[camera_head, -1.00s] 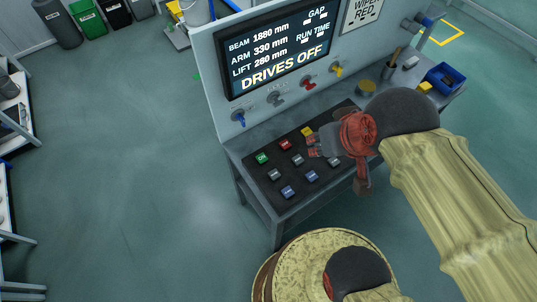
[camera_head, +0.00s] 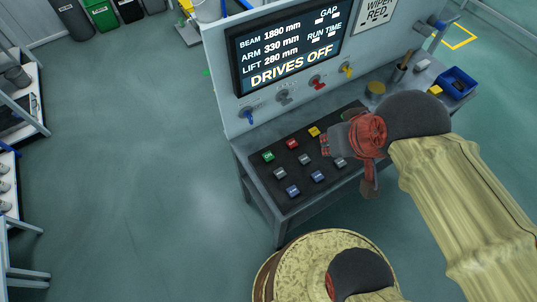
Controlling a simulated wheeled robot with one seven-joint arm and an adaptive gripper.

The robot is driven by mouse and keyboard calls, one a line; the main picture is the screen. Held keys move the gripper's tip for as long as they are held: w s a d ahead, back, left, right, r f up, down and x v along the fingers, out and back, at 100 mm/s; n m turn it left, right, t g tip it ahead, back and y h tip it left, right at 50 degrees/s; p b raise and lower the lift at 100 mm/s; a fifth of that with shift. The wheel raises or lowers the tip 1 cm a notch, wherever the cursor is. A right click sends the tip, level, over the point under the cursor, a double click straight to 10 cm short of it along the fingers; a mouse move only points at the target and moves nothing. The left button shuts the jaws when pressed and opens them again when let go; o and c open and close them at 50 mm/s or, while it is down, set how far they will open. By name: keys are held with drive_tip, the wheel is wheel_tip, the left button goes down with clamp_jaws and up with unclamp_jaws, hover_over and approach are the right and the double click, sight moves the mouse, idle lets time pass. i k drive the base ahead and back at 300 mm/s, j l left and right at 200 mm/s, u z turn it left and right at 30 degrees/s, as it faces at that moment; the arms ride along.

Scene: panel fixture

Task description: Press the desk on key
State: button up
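The desk panel (camera_head: 262,178) is a dark key plate on a grey desk, seen in the head view. A green key (camera_head: 268,156) with small white lettering, too small to read surely, sits at its left end. A red key (camera_head: 292,143) and a yellow key (camera_head: 314,131) follow in the same row. Grey keys (camera_head: 304,159) and blue keys (camera_head: 292,190) lie nearer me. My gripper (camera_head: 324,146) is above the right part of the plate, right of the green key and apart from it in the picture. Its fingers are small and reddish; their opening is unclear.
A screen (camera_head: 290,47) reading DRIVES OFF stands behind the keys. Several coloured knobs, including a blue one (camera_head: 248,115), stick out below it. A yellow-topped pot (camera_head: 376,88) and a blue bin (camera_head: 457,82) stand at the right. Floor left of the desk is clear.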

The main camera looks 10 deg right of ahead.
sight(267, 156)
drive_tip(key=k+j+z, duration=0.1)
drive_tip(key=j+z, duration=0.15)
drive_tip(key=j, duration=0.5)
drive_tip(key=k+j+z, duration=0.15)
drive_tip(key=j, duration=0.5)
drive_tip(key=k+j+z, duration=0.1)
drive_tip(key=j, duration=0.55)
